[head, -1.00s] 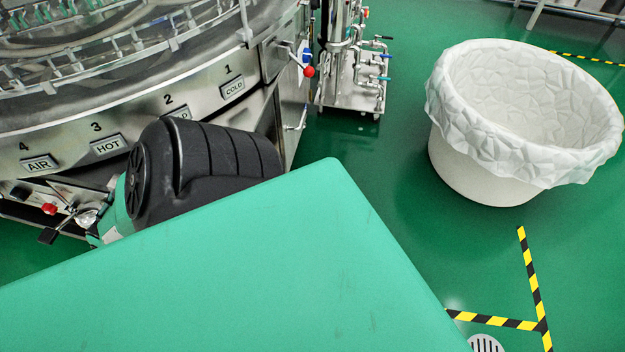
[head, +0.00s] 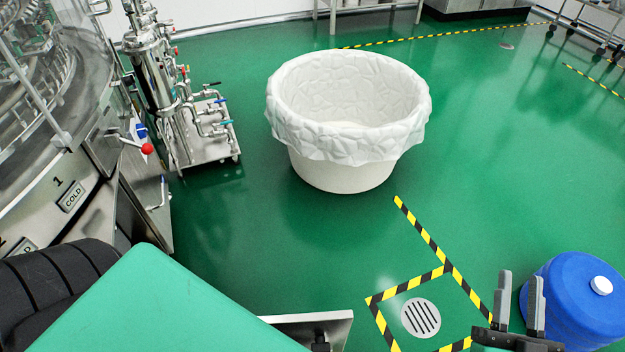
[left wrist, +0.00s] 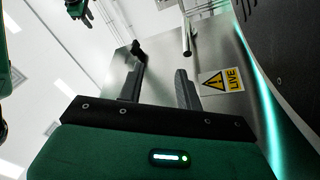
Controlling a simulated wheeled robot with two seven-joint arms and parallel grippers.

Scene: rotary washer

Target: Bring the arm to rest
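My right gripper (head: 520,282) shows at the lower right of the head view. Its two grey fingers point up and stand apart with nothing between them. It appears in front of the floor, just left of a blue drum (head: 575,300). My left gripper (left wrist: 160,72) shows in the left wrist view. Its two dark fingers stand apart with nothing held between them. Behind them is a metal panel (left wrist: 225,55) with a yellow LIVE warning label (left wrist: 222,80). The left gripper is outside the head view.
The steel rotary washer (head: 90,140) stands at the left edge, with a piped steel unit (head: 165,90) beside it. A white lined bin (head: 345,165) stands at upper centre. Striped tape surrounds a floor drain (head: 420,318). Green floor right of the bin is clear.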

